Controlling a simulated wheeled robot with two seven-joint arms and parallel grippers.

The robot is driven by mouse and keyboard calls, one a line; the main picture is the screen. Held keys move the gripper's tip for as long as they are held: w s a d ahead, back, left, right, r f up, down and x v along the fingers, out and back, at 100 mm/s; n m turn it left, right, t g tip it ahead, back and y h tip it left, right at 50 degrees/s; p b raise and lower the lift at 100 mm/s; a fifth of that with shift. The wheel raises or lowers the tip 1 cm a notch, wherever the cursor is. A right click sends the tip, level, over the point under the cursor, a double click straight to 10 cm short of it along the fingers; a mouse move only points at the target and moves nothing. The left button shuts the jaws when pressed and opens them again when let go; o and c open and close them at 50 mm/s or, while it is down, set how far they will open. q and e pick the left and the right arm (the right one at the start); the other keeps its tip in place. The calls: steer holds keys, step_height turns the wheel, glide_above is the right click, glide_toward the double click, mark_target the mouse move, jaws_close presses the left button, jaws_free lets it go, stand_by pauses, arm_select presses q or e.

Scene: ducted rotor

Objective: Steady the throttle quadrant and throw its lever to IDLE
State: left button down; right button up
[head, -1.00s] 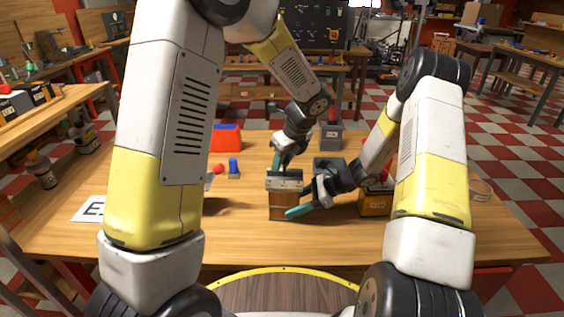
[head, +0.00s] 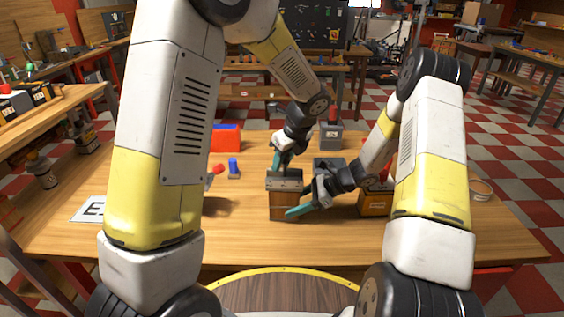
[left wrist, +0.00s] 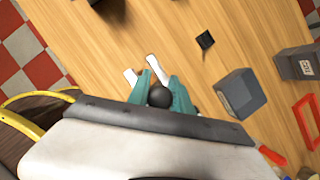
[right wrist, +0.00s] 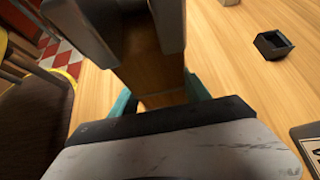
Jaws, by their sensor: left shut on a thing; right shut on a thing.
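The throttle quadrant (head: 284,207) is a wooden block with a grey metal top, standing on the table near the middle. My left gripper (head: 279,164) reaches down over its top from behind. In the left wrist view its teal fingers are closed on the lever's round black knob (left wrist: 160,97). My right gripper (head: 303,208) comes from the right and is shut on the quadrant's wooden body, with one teal finger across the front. The body (right wrist: 152,72) also shows between the fingers in the right wrist view. The lever's shaft and any IDLE mark cannot be made out.
A grey open box (head: 328,163) stands just behind right of the quadrant. An orange-fronted box (head: 374,206) is partly behind my right arm. A blue object (head: 234,167) and a red-and-blue bin (head: 226,138) are at the back left. The table's front is clear.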

arm_select(q)
steer(key=shift+a+h, duration=0.4)
steer(key=shift+h, duration=0.3)
steer(key=c, duration=1.1)
jaws_free()
steer(key=shift+c, duration=0.2)
steer(key=v, duration=1.2)
